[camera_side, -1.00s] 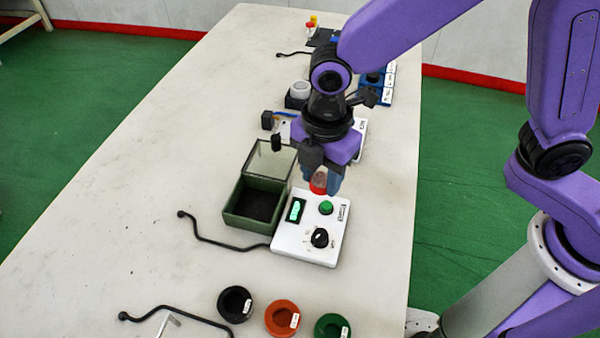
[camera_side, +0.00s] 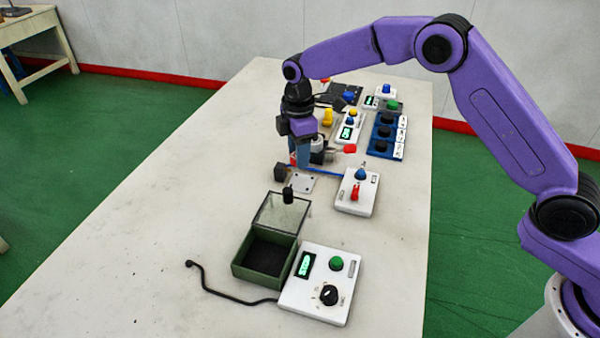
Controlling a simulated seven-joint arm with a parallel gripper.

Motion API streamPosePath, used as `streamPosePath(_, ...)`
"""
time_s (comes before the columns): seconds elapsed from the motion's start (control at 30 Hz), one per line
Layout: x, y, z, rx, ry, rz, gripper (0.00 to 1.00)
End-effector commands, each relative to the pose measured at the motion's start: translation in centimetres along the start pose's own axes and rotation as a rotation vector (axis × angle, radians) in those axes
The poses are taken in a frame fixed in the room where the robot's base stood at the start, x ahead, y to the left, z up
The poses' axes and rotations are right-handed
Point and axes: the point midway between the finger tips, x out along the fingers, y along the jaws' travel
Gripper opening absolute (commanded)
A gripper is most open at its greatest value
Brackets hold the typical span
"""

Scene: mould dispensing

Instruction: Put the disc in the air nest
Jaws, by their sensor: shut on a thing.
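My gripper (camera_side: 300,160) points down above the middle of the table. It is shut on a small red thing, which I take to be the disc (camera_side: 293,158); only a sliver shows between the fingers. Just below and in front lies a flat grey metal plate (camera_side: 301,184) with a black block (camera_side: 281,172) at its left. A blue line runs from there towards a white control box (camera_side: 354,195) with a red lever and a blue knob. This looks like the air nest, but its seat is not clear. I cannot tell whether the disc touches anything.
An open green box (camera_side: 263,256) with a raised clear lid stands in front, beside a white unit (camera_side: 322,283) with a green button. Behind my gripper are a blue rack (camera_side: 386,135) and several small devices. The table's left side (camera_side: 170,220) is clear.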

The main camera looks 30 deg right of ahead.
Motion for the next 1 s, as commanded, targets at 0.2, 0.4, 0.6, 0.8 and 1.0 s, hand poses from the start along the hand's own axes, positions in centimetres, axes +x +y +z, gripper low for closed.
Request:
streamPosePath(0.2,0.7,2.5,1.8,0.051,0.000,0.000,0.12)
streamPosePath(0.4,1.6,2.7,2.0,0.055,-0.001,-0.002,0.12)
streamPosePath(0.6,3.5,2.6,2.0,0.055,-0.001,-0.003,0.12)
streamPosePath(0.8,5.5,2.7,2.0,0.055,-0.001,-0.001,0.12)
streamPosePath(1.0,7.4,2.7,2.0,0.055,-0.001,-0.001,0.12)
